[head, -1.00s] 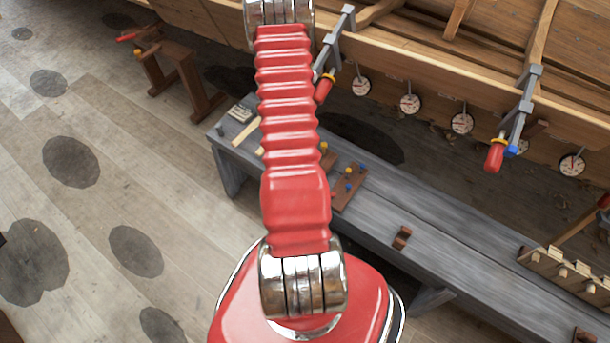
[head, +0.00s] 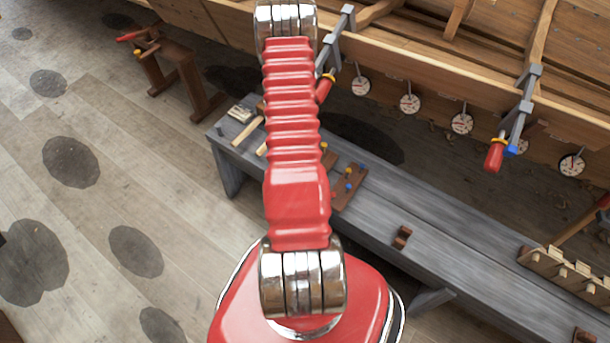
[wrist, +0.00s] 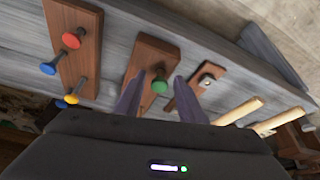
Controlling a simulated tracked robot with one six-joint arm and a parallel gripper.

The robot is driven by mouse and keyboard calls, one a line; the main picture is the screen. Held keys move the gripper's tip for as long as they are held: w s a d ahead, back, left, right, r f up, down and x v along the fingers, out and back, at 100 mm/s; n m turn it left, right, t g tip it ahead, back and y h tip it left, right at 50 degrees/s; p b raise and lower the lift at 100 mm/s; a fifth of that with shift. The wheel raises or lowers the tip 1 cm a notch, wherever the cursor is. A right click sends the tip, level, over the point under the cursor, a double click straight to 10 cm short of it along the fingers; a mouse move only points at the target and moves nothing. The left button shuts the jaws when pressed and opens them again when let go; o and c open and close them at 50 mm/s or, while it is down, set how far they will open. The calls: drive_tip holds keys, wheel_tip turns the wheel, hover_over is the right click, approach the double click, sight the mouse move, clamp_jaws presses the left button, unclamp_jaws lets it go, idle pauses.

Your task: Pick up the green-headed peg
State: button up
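The green-headed peg (wrist: 160,86) stands in a narrow brown wooden block (wrist: 152,52) on the grey bench, seen in the wrist view. My gripper (wrist: 160,80) is open, with one dark finger to the left of the green head and one to the right. The head shows between the fingers in the picture, with gaps on both sides. I cannot tell how far the fingertips are from it in depth. In the head view the gripper and the green peg are hidden behind my red arm.
A larger brown block (wrist: 80,45) with red, blue and yellow pegs lies left of the green peg. A small block with a pale metal piece (wrist: 207,80) and light wooden handles (wrist: 240,110) lie to the right. Clamps (head: 515,115) hang from the hull above the grey bench (head: 450,240).

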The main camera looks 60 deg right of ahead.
drive_tip(key=shift+c, duration=0.5)
clamp_jaws()
drive_tip(key=shift+r, duration=0.1)
wheel_tip(320, 180, up, 10)
idle(0.8)
idle(0.5)
